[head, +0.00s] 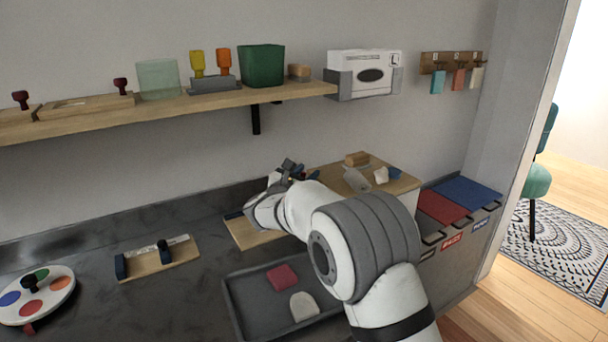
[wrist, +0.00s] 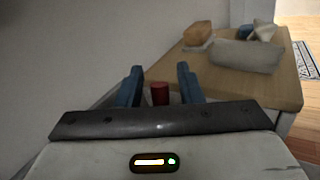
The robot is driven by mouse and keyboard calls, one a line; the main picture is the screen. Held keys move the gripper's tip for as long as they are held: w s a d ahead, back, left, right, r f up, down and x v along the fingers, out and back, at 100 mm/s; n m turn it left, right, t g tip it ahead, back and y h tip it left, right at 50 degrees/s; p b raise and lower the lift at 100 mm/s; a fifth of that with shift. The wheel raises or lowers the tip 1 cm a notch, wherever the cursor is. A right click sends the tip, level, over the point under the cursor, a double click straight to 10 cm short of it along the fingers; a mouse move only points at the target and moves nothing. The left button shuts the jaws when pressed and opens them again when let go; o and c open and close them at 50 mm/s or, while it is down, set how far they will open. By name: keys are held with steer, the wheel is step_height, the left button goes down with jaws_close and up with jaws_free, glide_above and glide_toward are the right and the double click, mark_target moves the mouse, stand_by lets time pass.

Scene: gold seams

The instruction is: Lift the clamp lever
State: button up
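In the wrist view, my gripper (wrist: 160,80) has its two blue fingers apart. A dark red cylinder (wrist: 160,93) stands between them with a gap on each side; it looks like the end of the clamp lever, but its lower part is hidden by my gripper body. In the head view, my gripper (head: 290,170) is over the back of the counter near a wooden board (head: 250,233). My arm covers much of that board, and any clamp on it is hidden there.
A raised wooden top (head: 395,188) with a grey roll (head: 355,180) and small blocks stands just right of my gripper. A dark tray (head: 245,310) holds a red and a cream piece. A second board (head: 160,262) lies left. A shelf (head: 170,100) runs above.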

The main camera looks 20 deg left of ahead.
steer(key=shift+c, duration=0.2)
jaws_close()
stand_by(0.3)
